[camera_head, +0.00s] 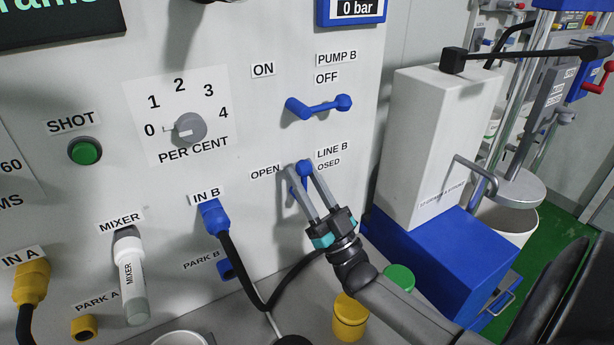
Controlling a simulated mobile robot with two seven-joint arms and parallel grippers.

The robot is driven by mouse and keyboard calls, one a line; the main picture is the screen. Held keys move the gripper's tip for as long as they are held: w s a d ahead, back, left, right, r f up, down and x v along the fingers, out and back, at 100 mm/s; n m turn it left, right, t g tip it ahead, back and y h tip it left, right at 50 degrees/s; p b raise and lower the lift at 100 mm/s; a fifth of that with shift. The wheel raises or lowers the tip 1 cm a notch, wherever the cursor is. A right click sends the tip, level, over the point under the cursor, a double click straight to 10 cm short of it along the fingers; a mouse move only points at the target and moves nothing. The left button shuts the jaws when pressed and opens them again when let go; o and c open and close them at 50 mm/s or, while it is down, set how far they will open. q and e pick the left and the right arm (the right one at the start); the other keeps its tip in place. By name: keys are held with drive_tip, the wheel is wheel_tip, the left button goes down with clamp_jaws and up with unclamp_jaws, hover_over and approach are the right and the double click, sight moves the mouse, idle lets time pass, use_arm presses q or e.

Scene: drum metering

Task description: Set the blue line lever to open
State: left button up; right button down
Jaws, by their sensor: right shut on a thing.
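The blue line lever (304,168) is on the grey panel, beside the LINE B label (332,153). The OPEN label (265,173) is to its left, and a partly hidden label reading "OSED" is to its right. My right gripper (304,172) is shut on the blue lever, with one finger on each side of it. The fingers cover part of the lever, and its blue knob shows between the fingertips. The lever's exact angle is hard to tell. My left gripper is not in view.
The blue PUMP B lever (320,106) is just above. A blue IN B plug (214,218) with a black hose is left of my gripper. A yellow-capped container (350,318) and a green one (399,278) stand below my arm. A white-and-blue unit (440,150) is at right.

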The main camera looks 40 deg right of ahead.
drive_tip(key=shift+r, duration=0.2)
drive_tip(key=c, duration=0.9)
unclamp_jaws()
drive_tip(key=shift+w+a, duration=0.1)
drive_tip(key=shift+f, duration=0.15)
drive_tip(key=shift+s+f, duration=0.15)
drive_tip(key=shift+s, duration=0.05)
drive_tip(key=s+d+p, duration=0.1)
drive_tip(key=s, duration=1.1)
drive_tip(key=shift+s+d+f, duration=0.15)
drive_tip(key=shift+s+d, duration=0.05)
drive_tip(key=shift+s, duration=0.05)
